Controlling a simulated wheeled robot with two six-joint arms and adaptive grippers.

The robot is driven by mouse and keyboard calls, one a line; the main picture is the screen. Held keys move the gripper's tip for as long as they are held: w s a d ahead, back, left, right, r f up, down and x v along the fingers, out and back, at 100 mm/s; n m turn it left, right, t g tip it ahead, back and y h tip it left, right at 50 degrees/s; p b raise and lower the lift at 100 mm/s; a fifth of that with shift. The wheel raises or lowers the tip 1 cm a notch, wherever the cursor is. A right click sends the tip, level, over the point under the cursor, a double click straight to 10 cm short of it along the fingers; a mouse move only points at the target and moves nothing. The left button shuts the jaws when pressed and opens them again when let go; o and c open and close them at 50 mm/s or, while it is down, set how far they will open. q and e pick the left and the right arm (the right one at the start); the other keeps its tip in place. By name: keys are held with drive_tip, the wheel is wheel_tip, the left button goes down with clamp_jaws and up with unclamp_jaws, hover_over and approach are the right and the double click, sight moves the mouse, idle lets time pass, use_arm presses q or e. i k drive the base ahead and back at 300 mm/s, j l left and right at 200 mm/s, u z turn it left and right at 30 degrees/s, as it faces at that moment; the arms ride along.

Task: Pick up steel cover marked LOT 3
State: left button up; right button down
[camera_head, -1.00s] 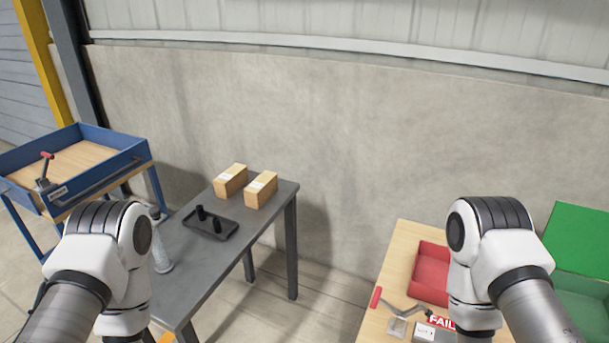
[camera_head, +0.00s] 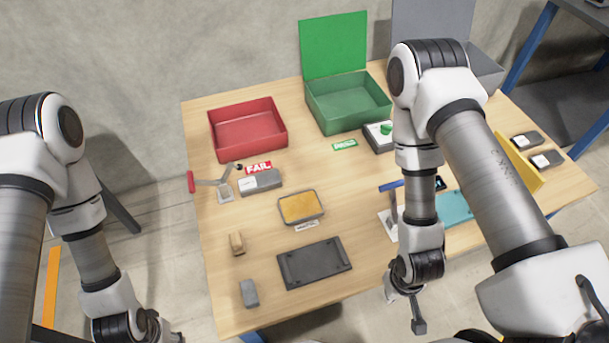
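Two dark grey blocks with white labels, possibly steel covers, lie at the table's right end: one behind (camera_head: 526,141) and one in front (camera_head: 546,160). Another grey labelled block (camera_head: 260,182) lies by the FAIL sign. The label print is too small to read, so I cannot tell which is LOT 3. My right gripper (camera_head: 405,309) hangs at the table's front edge, its fingers apart and empty, away from these blocks. My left gripper (camera_head: 165,332) is at the bottom left, off the table and partly cut off; its fingers are not clear.
The wooden table (camera_head: 205,270) carries a red bin (camera_head: 248,130), an open green box (camera_head: 350,105), a yellow-filled tray (camera_head: 300,207), a dark plate (camera_head: 315,263) and a red-handled clamp (camera_head: 205,182). A yellow divider (camera_head: 520,165) stands left of the two right-hand blocks. My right arm hides part of the table.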

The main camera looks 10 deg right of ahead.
sight(252, 185)
drive_tip(key=k+l, duration=0.1)
drive_tip(key=l, duration=0.35)
drive_tip(key=k+l+z, duration=0.1)
drive_tip(key=l, duration=0.3)
drive_tip(key=k+l, duration=0.1)
drive_tip(key=l, duration=0.35)
drive_tip(key=k+l+z, duration=0.15)
drive_tip(key=l, duration=0.3)
drive_tip(key=i, duration=0.05)
